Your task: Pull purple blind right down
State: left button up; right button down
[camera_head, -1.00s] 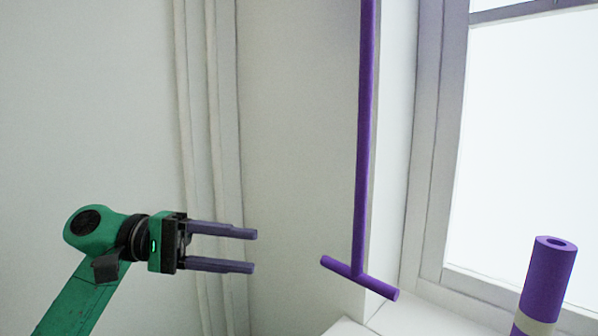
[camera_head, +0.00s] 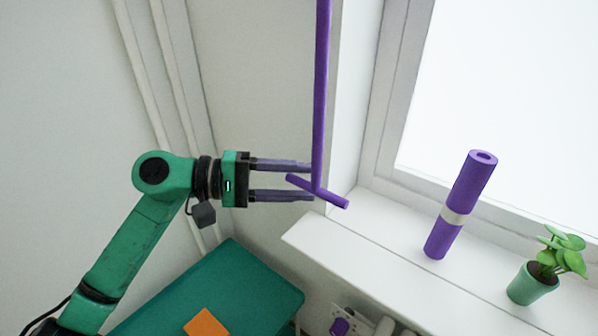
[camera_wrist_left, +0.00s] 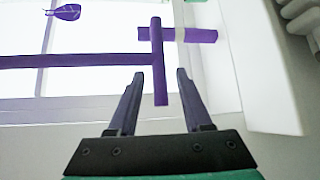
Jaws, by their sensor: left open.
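The blind's purple pull rod (camera_head: 321,90) hangs down beside the window and ends in a purple crossbar (camera_head: 334,198). My left gripper (camera_head: 311,181) comes in from the left, open, with its fingertips at the crossbar. In the left wrist view, the near end of the crossbar (camera_wrist_left: 160,65) shows between the tips of the open left gripper (camera_wrist_left: 160,74). The rod (camera_wrist_left: 70,61) runs off to the left there. I cannot tell whether the fingers touch the bar. My right gripper is not in view.
A white window sill (camera_head: 375,235) lies below right of the crossbar. On it stand a purple roll with a pale band (camera_head: 465,190) and a potted plant (camera_head: 533,284). A teal surface (camera_head: 210,290) with an orange sheet (camera_head: 205,324) lies below my arm.

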pick_arm(q)
grip_shut()
dwell(1.4)
